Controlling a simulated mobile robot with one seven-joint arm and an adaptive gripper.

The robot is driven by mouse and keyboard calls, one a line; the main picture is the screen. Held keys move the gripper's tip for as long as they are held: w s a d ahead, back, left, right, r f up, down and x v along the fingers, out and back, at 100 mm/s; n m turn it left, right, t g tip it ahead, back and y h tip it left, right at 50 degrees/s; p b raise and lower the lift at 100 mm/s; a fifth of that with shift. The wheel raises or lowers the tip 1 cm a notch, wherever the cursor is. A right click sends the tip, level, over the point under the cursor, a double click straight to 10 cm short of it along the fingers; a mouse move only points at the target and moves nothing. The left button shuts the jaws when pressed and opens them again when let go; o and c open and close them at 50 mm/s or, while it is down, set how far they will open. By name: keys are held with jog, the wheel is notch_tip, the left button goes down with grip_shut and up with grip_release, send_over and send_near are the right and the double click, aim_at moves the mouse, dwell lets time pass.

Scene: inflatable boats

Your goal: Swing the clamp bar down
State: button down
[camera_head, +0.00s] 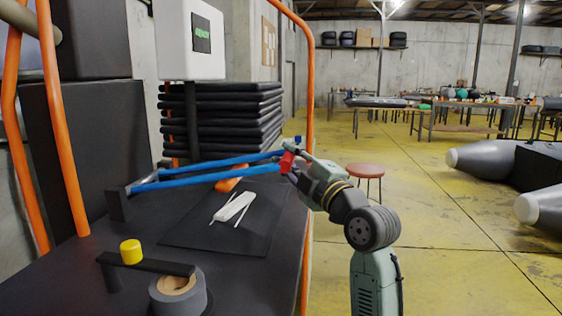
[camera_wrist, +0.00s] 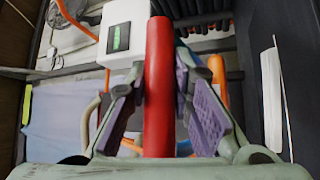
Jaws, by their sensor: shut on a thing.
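The clamp bar (camera_head: 205,175) is a pair of long blue rails running from a dark bracket (camera_head: 118,204) at the left to a red handle (camera_head: 286,162) at the right. The rails are above the bench, and their far ends look a little higher in the picture than the bracket end. My gripper (camera_head: 290,160) is at the handle end. In the wrist view the red handle (camera_wrist: 158,90) stands between my purple-padded fingers (camera_wrist: 162,95), which are shut on it. How the rails join the handle is partly hidden by my gripper.
The dark bench (camera_head: 60,275) bears a mat (camera_head: 185,235) with a white bundle (camera_head: 233,206), a grey tape roll (camera_head: 180,292) and a yellow knob (camera_head: 131,252) beside a black bar. An orange post (camera_head: 308,230) rises near the bench's right edge. A stool (camera_head: 366,170) stands beyond.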

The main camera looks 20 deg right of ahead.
jog(key=shift+m+t+h, duration=0.3)
jog(key=shift+m+t, duration=0.1)
jog(key=shift+m, duration=0.3)
jog(key=shift+s+d+f+b, duration=0.1)
jog(key=shift+d+f+b, duration=0.05)
jog(key=shift+f+b, duration=0.8)
jog(key=shift+s+d+f+b, duration=0.1)
jog(key=shift+f+b, duration=0.6)
jog(key=shift+f, duration=0.4)
jog(key=c, duration=1.4)
grip_release()
jog(key=v, duration=1.2)
